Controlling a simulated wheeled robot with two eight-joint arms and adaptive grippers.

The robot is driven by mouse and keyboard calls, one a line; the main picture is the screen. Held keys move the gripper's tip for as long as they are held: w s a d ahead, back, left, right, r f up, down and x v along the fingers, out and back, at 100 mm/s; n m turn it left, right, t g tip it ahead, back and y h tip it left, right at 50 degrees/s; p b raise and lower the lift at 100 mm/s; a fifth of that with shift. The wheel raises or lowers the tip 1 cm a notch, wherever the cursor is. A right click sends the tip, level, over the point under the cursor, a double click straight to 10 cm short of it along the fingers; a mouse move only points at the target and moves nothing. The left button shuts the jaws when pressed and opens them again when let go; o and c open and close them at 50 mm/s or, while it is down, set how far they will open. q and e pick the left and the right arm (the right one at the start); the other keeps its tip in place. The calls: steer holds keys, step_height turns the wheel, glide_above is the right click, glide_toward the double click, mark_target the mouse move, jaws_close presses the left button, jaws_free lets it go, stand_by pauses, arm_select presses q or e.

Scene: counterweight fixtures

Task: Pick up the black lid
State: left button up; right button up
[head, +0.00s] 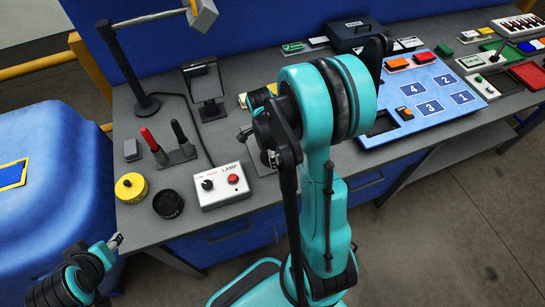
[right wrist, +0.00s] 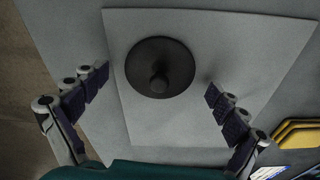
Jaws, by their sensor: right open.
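The black lid (right wrist: 160,68) is a round dark disc with a knob in its middle. In the right wrist view it lies on a light grey plate (right wrist: 165,135). My right gripper (right wrist: 158,83) is open above it, with one finger on each side of the lid and neither seen touching it. In the head view my right arm hides the lid, and only a corner of the plate (head: 259,164) shows. My left gripper (head: 116,241) is at the lower left, off the table's front edge, small and with its jaws unclear.
A lamp control box (head: 222,186), a black round container (head: 168,204) and a yellow one (head: 131,188) stand left of the right arm. A black stand (head: 205,90) is behind. A blue numbered board (head: 425,100) lies to the right.

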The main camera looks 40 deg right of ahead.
steer(key=c, duration=1)
steer(key=shift+s, duration=0.1)
steer(key=c, duration=0.5)
